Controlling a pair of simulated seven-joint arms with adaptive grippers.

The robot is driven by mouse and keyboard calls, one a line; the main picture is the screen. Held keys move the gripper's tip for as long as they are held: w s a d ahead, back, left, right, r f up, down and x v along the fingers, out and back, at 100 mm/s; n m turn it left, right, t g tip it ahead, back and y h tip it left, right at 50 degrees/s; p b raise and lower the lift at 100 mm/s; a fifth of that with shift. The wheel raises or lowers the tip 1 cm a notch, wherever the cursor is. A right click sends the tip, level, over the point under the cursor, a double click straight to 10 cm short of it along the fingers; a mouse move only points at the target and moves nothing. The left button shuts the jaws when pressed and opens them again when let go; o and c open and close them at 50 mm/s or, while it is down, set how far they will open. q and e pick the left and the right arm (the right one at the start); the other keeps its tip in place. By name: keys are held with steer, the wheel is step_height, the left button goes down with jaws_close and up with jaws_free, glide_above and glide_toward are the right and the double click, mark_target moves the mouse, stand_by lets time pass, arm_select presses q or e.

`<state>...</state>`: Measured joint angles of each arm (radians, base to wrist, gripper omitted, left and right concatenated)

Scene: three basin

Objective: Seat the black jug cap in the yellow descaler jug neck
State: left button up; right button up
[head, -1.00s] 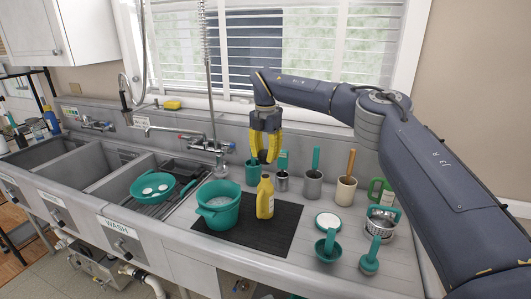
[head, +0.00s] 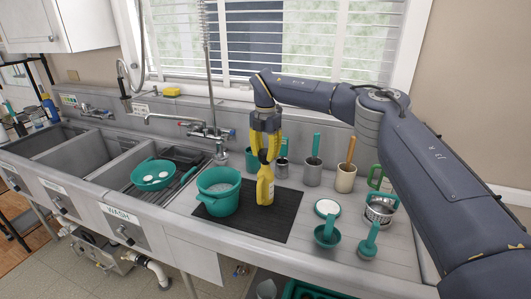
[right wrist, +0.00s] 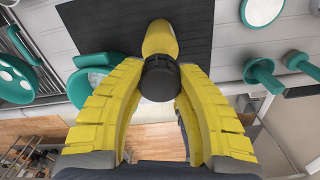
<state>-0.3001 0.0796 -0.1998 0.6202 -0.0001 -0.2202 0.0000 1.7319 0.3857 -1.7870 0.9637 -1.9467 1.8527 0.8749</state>
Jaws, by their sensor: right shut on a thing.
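The yellow descaler jug (head: 265,187) stands upright on the black mat (head: 246,228). My right gripper (head: 265,158) is directly above it, pointing down, with its yellow fingers at the jug's top. In the right wrist view the right gripper (right wrist: 160,85) is shut on the black jug cap (right wrist: 159,80), with a finger on each side. The cap lines up with the neck end of the yellow jug (right wrist: 160,38) and hides the neck, so I cannot tell whether it is seated or just above. My left gripper is not in view.
A teal pot (head: 217,192) stands close left of the jug. A white-topped round dish (head: 327,208) and teal scoops (head: 327,236) lie to the right. The mat's front is clear.

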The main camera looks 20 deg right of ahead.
steer(key=shift+f, duration=0.2)
stand_by(0.7)
steer(key=shift+f, duration=0.75)
steer(key=shift+f, duration=0.35)
steer(key=o, duration=1.2)
steer(key=shift+o, duration=0.2)
steer(key=shift+r, duration=0.1)
steer(key=shift+r, duration=1.45)
step_height(320, 180, up, 12)
